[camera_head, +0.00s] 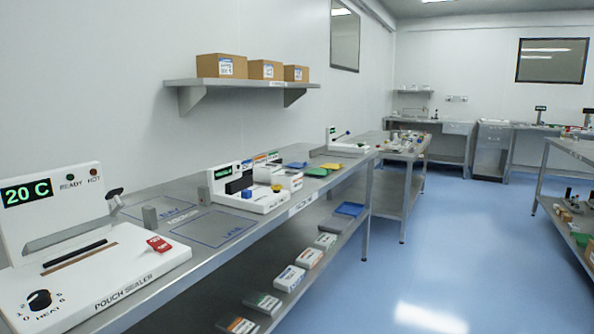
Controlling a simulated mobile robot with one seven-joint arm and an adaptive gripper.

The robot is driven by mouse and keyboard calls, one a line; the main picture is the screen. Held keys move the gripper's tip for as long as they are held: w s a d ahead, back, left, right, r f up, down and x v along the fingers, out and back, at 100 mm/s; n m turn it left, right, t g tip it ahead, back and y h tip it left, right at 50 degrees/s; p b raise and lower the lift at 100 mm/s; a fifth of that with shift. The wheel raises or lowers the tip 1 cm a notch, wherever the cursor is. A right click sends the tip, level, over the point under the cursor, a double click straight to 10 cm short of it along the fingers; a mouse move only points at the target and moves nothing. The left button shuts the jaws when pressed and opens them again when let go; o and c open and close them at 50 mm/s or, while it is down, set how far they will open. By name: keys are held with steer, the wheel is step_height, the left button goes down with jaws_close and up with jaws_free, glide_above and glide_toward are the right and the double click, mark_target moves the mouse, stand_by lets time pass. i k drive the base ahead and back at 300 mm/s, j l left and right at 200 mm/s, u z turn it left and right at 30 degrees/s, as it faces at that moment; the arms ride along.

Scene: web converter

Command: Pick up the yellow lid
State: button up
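A small flat yellow piece (331,166), which looks like the yellow lid, lies on the long grey metal bench (150,285) toward its far end. A flat green piece (317,172) lies just in front of it, and a flat blue piece (297,164) lies to its left. The yellow piece is far off and small, so its exact shape is hard to tell. My gripper is not in view.
A white pouch sealer (110,270) stands on the near bench end. A white device (262,200) with colored blocks stands mid-bench. Boxes (289,278) line the lower shelf. A wall shelf (240,82) holds three cartons. The blue floor (460,240) at right is clear.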

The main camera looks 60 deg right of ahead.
mark_target(332, 166)
steer(key=z, duration=2.1)
